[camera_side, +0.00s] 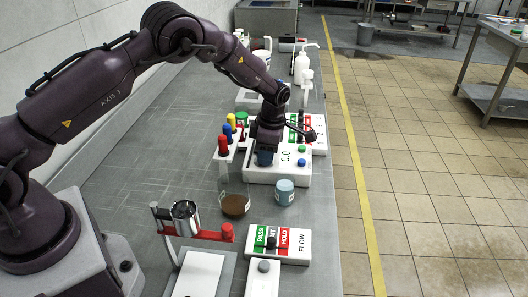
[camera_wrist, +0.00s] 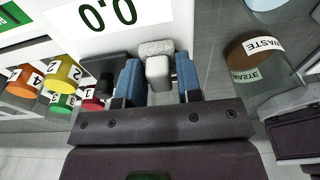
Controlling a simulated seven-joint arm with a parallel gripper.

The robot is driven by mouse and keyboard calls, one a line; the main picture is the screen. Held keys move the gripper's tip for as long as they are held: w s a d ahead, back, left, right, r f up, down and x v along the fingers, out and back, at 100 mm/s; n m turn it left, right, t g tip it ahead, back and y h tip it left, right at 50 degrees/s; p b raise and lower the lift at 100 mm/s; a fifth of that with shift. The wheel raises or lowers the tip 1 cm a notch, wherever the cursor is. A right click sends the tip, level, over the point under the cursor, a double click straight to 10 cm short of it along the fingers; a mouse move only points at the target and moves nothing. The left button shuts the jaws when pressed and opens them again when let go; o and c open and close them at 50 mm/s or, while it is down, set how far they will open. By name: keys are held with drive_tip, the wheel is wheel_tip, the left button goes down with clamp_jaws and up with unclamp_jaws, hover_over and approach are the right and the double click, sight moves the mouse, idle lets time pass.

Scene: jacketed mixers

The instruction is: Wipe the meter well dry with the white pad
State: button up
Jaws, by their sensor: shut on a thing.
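My gripper (camera_wrist: 158,80) is shut on a small pale block in the wrist view, with a blue finger on each side. The block has a smooth white part and a speckled, light grey part that I take to be the white pad (camera_wrist: 157,47). In the side view my gripper (camera_side: 264,158) points down at the left part of the white meter (camera_side: 292,176), hiding that part. The meter's display reads 0.0, also seen in the wrist view (camera_wrist: 150,20). A dark grey block (camera_wrist: 98,64) lies beside the left finger. I cannot make out the well, or whether the pad touches it.
A brown-filled waste jar (camera_side: 235,204) and a blue-grey jar (camera_side: 285,192) stand in front. A FLOW panel (camera_side: 295,246) and a red-handled stand (camera_side: 215,234) are nearer.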

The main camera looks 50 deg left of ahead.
drive_tip(key=shift+s+a, duration=0.1)
drive_tip(key=shift+s+a+f, duration=0.15)
drive_tip(key=shift+s+a, duration=0.55)
drive_tip(key=shift+w+d, duration=0.75)
drive_tip(key=shift+d, duration=0.1)
drive_tip(key=shift+s+a+r, duration=0.2)
drive_tip(key=shift+s+a, duration=0.55)
drive_tip(key=shift+a, duration=0.05)
drive_tip(key=shift+w, duration=0.1)
drive_tip(key=shift+w+d+f, duration=0.1)
drive_tip(key=shift+w+d, duration=0.6)
drive_tip(key=shift+d, duration=0.05)
drive_tip(key=shift+s+a, duration=0.8)
drive_tip(key=shift+f, duration=0.1)
